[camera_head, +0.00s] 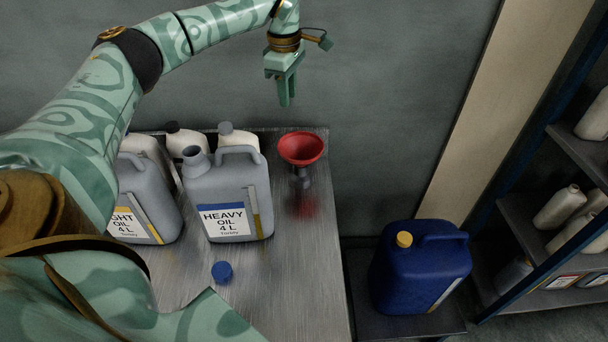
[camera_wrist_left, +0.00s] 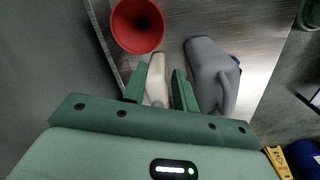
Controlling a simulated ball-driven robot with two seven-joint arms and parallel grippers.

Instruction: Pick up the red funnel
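The red funnel (camera_head: 301,148) is upright at the back right of the metal table, its wide red mouth facing up and its dark spout below. It also shows at the top of the left wrist view (camera_wrist_left: 137,25). My left gripper (camera_head: 288,98) hangs above and behind the funnel, fingers pointing down, apart from it. In the left wrist view the two fingers (camera_wrist_left: 160,92) are spread with nothing held; a pale container shows beyond the gap. My right gripper is not in view.
The grey heavy oil jug (camera_head: 228,195) stands left of the funnel, beside a light oil jug (camera_head: 148,195). White jugs (camera_head: 240,138) stand behind. A blue cap (camera_head: 222,272) lies in front. A blue canister (camera_head: 420,268) is at the right; shelves stand beyond. The table's right front is clear.

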